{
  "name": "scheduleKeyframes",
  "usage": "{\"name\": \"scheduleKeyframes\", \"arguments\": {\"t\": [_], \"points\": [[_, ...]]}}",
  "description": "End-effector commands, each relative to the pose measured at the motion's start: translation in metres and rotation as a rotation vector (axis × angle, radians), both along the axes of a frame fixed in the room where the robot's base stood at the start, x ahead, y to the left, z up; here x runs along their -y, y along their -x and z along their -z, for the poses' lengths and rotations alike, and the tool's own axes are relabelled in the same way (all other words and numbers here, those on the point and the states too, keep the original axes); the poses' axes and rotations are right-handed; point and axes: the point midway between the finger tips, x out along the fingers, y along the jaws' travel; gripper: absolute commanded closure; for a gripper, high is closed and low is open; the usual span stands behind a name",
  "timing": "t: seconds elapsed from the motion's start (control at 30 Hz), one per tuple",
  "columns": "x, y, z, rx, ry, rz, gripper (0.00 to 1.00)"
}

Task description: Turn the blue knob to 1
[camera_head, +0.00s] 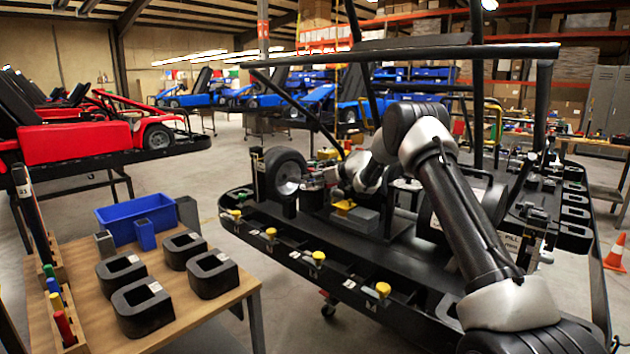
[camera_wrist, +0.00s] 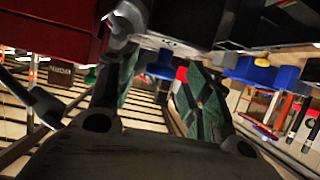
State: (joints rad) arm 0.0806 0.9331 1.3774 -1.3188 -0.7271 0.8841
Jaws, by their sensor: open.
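My gripper (camera_head: 314,180) reaches left over the black kart frame in the head view, close to a wheel with a bright hub. In the wrist view my gripper (camera_wrist: 160,88) is open. Its two green-padded fingers stand apart, and I see nothing held between them. A blue piece (camera_wrist: 262,72) shows right of the fingers in the wrist view; I cannot tell whether it is the blue knob. I cannot make out a blue knob or a mark 1 in the head view; small parts near the gripper are hard to tell apart there.
The black kart frame (camera_head: 400,318) carries several yellow-topped pieces along its front edge. The wheel (camera_head: 283,172) stands beside my gripper. A wooden table (camera_head: 215,312) at the left holds black blocks and a blue bin (camera_head: 130,209). A red kart (camera_head: 75,140) stands behind.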

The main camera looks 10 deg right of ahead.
Motion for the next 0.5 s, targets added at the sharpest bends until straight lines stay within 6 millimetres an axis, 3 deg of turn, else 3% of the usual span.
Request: {"name": "scheduleKeyframes", "arguments": {"t": [0.23, 0.5], "points": [[0.000, 0.000, -0.011, 0.002, 0.001, 0.000, 0.50], [0.001, 0.000, -0.065, 0.004, 0.001, 0.001, 0.50]]}}
